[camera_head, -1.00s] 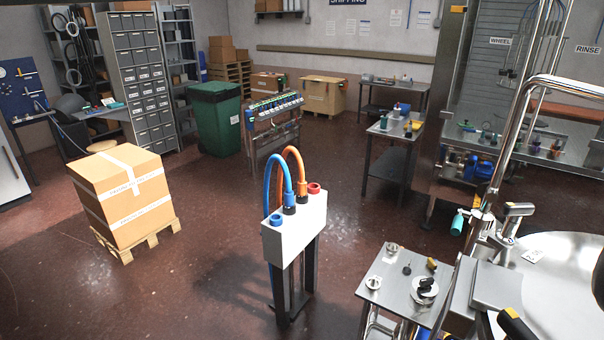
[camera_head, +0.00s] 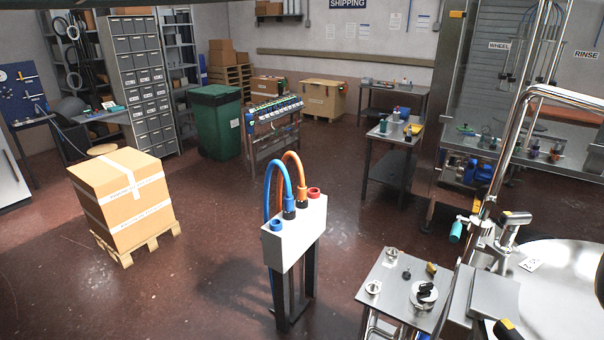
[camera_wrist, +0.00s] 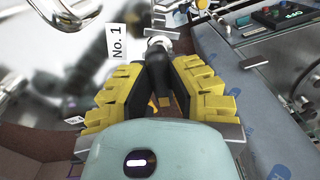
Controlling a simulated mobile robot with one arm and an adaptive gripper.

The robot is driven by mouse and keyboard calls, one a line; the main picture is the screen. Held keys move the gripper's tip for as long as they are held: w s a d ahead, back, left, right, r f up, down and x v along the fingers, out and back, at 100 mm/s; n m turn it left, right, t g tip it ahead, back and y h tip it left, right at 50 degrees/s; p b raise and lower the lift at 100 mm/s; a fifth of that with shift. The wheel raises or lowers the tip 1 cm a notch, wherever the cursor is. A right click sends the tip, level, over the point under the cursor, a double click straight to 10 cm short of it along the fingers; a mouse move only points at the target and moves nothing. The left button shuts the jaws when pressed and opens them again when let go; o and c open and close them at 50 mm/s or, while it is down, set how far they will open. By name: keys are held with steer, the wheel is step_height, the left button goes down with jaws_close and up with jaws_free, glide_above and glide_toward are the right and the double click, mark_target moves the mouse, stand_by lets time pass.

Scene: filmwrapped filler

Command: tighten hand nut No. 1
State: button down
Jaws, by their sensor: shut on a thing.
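My gripper (camera_wrist: 156,76) fills the middle of the wrist view, with its ridged yellow fingers converging away from me. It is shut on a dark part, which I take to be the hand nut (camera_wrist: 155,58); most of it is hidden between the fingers. A white tag reading "No. 1" (camera_wrist: 119,43) stands just left of the fingertips. A shiny metal fitting (camera_wrist: 160,38) lies just beyond them. I cannot make out the grip clearly in the head view.
In the wrist view, a blue-grey surface (camera_wrist: 213,62) and a control panel (camera_wrist: 283,17) lie to the right. In the head view, a small steel table (camera_head: 385,292) with loose parts stands beside a round steel surface (camera_head: 565,285). Open floor lies left of the white hose stand (camera_head: 296,240).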

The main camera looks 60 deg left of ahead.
steer(key=shift+a+m, duration=0.1)
steer(key=shift+m, duration=0.4)
steer(key=c, duration=0.9)
jaws_free()
steer(key=shift+n, duration=0.3)
